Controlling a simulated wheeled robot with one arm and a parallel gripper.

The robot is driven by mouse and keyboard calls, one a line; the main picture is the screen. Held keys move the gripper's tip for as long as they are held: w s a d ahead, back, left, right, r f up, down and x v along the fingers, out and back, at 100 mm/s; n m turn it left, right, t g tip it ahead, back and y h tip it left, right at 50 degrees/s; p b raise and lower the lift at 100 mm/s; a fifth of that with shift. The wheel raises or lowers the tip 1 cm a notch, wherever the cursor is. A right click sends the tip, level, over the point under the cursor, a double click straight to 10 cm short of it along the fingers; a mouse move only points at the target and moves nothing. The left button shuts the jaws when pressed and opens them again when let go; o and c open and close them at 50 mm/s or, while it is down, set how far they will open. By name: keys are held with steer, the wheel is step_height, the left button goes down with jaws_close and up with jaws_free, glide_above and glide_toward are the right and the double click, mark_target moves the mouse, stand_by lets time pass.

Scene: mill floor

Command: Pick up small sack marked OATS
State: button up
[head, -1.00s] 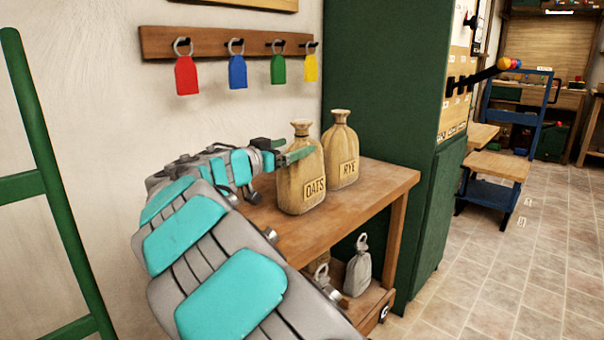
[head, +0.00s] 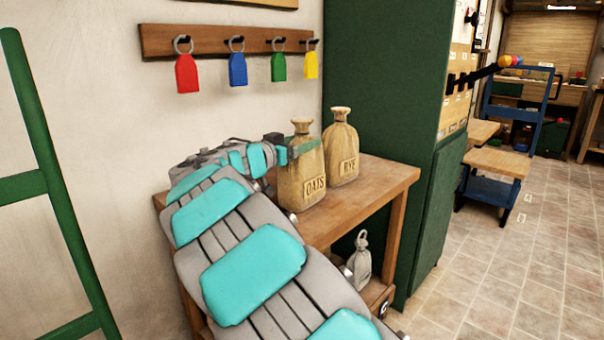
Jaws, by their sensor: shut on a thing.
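The small tan sack marked OATS (head: 301,182) stands upright on the wooden table (head: 385,183), its label facing me. My arm reaches in from the lower right, and my gripper (head: 301,149) is shut on the OATS sack just below its tied neck. One green finger shows across the front of the sack; the other finger is hidden. A similar sack marked RYE (head: 342,152) stands close behind and to the right, its label partly readable.
A tall green cabinet (head: 380,110) borders the table on the right. Coloured tags hang from a wall rack (head: 158,42). A green ladder-like frame (head: 48,185) stands left.

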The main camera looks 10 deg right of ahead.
jaws_close()
steer(key=shift+r, duration=0.15)
stand_by(0.4)
